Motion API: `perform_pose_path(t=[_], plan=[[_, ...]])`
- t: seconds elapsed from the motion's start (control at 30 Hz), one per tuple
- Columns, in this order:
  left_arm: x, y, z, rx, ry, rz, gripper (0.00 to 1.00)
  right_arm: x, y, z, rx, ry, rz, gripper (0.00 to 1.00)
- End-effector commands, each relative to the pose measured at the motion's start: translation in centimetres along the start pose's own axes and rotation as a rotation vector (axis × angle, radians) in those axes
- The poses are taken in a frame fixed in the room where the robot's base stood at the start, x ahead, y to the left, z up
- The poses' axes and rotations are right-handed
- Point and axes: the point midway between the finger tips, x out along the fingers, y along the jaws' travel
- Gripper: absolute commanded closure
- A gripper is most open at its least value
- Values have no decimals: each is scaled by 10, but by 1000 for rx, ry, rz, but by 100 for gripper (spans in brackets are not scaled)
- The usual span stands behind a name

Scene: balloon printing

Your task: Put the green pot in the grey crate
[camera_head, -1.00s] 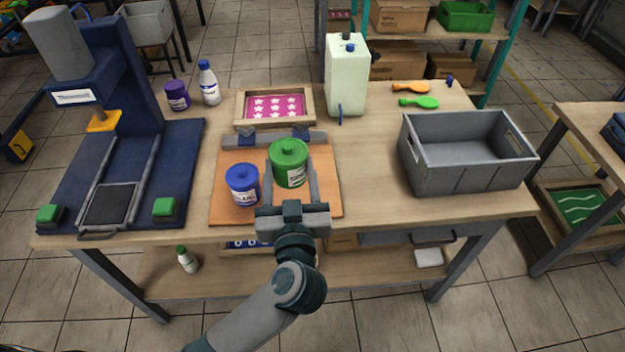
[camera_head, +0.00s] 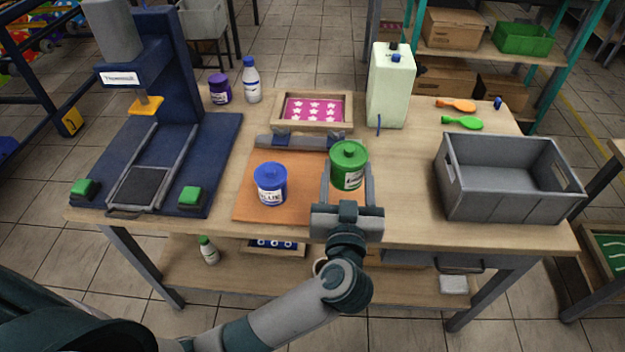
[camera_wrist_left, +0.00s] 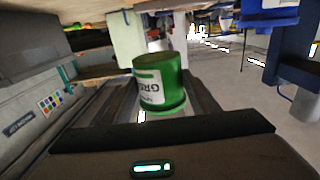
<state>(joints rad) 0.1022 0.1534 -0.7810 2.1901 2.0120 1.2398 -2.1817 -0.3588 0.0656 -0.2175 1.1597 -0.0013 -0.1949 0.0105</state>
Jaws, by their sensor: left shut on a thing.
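The green pot (camera_head: 348,166) has a lid and a white label. My left gripper (camera_head: 348,182) is shut on it, one finger on each side. The pot is at the right edge of the orange board (camera_head: 300,215), apparently raised above the worktop. In the left wrist view the green pot (camera_wrist_left: 160,84) sits between the fingers, its label upside down in the picture. The grey crate (camera_head: 490,203) stands to the right on the table, and no contents show in it. My right gripper is not in view.
A blue pot (camera_head: 270,184) stands on the orange board. A pale green canister (camera_head: 390,90) stands behind the green pot. An orange tool (camera_head: 456,105) and a green tool (camera_head: 462,123) lie behind the crate. The worktop (camera_head: 405,185) between pot and crate is clear.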

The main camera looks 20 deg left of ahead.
Motion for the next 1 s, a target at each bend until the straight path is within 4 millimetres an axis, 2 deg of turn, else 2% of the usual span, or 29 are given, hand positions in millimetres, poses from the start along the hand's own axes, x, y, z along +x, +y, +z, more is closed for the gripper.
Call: perform_pose_path(t=[0.3,0.5,1.0], plan=[[41,-44,36,7,2,-1,74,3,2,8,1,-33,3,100],[61,-65,53,3,1,-1,74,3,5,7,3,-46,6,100],[67,-70,59,1,1,0,74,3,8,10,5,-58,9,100]])
